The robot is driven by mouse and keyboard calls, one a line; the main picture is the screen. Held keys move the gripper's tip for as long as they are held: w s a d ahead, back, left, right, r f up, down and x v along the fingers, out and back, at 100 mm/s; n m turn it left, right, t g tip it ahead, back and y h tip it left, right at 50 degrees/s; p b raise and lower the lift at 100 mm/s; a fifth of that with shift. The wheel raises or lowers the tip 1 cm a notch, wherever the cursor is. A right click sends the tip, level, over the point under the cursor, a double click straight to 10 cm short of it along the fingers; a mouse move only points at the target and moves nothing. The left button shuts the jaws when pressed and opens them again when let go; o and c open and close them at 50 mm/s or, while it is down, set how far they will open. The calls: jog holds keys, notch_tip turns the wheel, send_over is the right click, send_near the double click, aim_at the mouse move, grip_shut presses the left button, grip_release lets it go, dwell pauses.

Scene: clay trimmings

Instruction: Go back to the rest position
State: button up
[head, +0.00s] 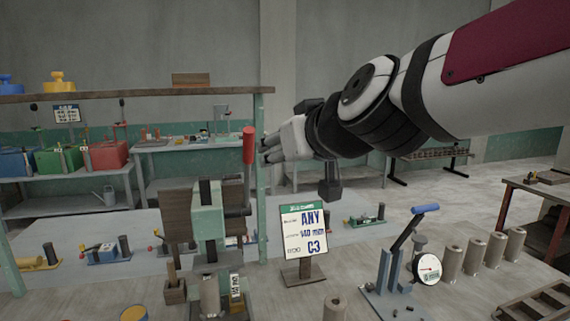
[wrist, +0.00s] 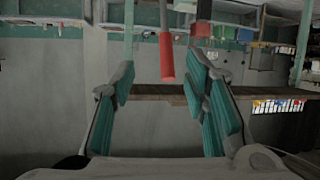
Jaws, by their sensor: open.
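My gripper (head: 268,150) is raised in the middle of the head view, reaching in from the right, with its fingertips just right of a red upright handle (head: 249,145). In the wrist view my gripper (wrist: 163,72) is open, with its teal-padded fingers apart and nothing held. The red handle (wrist: 167,58) shows there beyond and between the fingertips. I cannot tell how far the fingertips are from it in depth. The handle stands above a pale green bench press (head: 208,215).
A sign (head: 304,232) reading "ANY" and "C3" stands right of the press. A blue-handled lever device with a dial (head: 428,268) and several clay-coloured cylinders (head: 475,252) stand at right. A green post (head: 263,180) rises close behind the gripper. The air above the right bench is open.

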jog(key=s+d+f+m+g+h, duration=0.3)
jog(key=s+d+f, duration=0.4)
jog(key=s+d, duration=0.3)
jog(key=s+d+f+m+g+h, duration=0.2)
jog(key=s+d+f, duration=0.6)
jog(key=s, duration=0.5)
jog(key=shift+d+f+m+g+h, duration=0.15)
jog(key=shift+d+m+g+h, duration=0.3)
jog(key=shift+d+g, duration=0.5)
